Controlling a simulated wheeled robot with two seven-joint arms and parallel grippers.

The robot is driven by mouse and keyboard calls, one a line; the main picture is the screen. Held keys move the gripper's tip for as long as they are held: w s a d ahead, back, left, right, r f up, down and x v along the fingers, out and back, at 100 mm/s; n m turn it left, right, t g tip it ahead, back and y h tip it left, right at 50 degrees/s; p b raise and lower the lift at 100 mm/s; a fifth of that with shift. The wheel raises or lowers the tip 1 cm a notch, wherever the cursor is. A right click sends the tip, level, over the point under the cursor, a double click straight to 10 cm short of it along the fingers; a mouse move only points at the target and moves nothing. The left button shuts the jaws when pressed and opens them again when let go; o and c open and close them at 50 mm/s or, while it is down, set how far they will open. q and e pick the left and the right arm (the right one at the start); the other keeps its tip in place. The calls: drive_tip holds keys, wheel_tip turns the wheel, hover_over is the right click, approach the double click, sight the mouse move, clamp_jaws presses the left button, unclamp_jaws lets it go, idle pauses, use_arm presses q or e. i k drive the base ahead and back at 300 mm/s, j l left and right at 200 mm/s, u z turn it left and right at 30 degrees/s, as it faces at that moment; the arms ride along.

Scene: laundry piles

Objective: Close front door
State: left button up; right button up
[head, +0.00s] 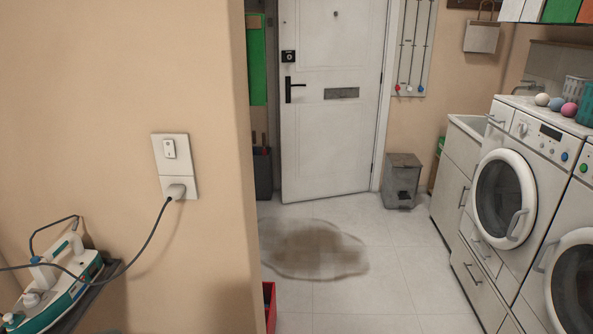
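The front door (332,130) is white and stands in the middle of the head view, beyond the end of a beige wall. It has a black lever handle (293,89) and a black lock (288,56) near its left edge, and a grey mail slot (341,93). Its bottom edge slants, with the left end nearer to me, so it looks ajar, swung into the room from its right side. The left side of the doorway is partly hidden by the wall. Neither of my grippers is in view.
A brown stain (312,249) lies on the tiled floor before the door. A grey pedal bin (402,181) stands right of it. Washing machines (505,196) line the right. A beige wall (110,90) with an iron (58,285) blocks the left. A red crate (270,305) sits at the wall's corner.

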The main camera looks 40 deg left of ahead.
sight(327, 146)
drive_tip(key=i+z, duration=0.15)
drive_tip(key=i+u, duration=0.3)
drive_tip(key=i, duration=0.45)
drive_tip(key=i+l+u, duration=0.15)
drive_tip(key=i+u, duration=0.15)
drive_tip(key=i, duration=0.45)
drive_tip(key=i+j+u, duration=0.1)
drive_tip(key=i+u, duration=0.25)
drive_tip(key=i, duration=0.4)
drive_tip(key=i+l+u, duration=0.15)
drive_tip(key=i+u, duration=0.25)
drive_tip(key=i, duration=0.3)
drive_tip(key=i+u, duration=0.4)
drive_tip(key=i, duration=0.35)
drive_tip(key=i+l+u, duration=0.2)
drive_tip(key=i+u, duration=0.2)
drive_tip(key=i, duration=0.35)
drive_tip(key=i+j+u, duration=0.1)
drive_tip(key=i+u, duration=0.3)
drive_tip(key=i, duration=0.35)
drive_tip(key=i+l+u, duration=0.1)
drive_tip(key=i+u, duration=0.3)
drive_tip(key=i, duration=0.3)
drive_tip(key=i+z, duration=0.1)
drive_tip(key=z, duration=0.35)
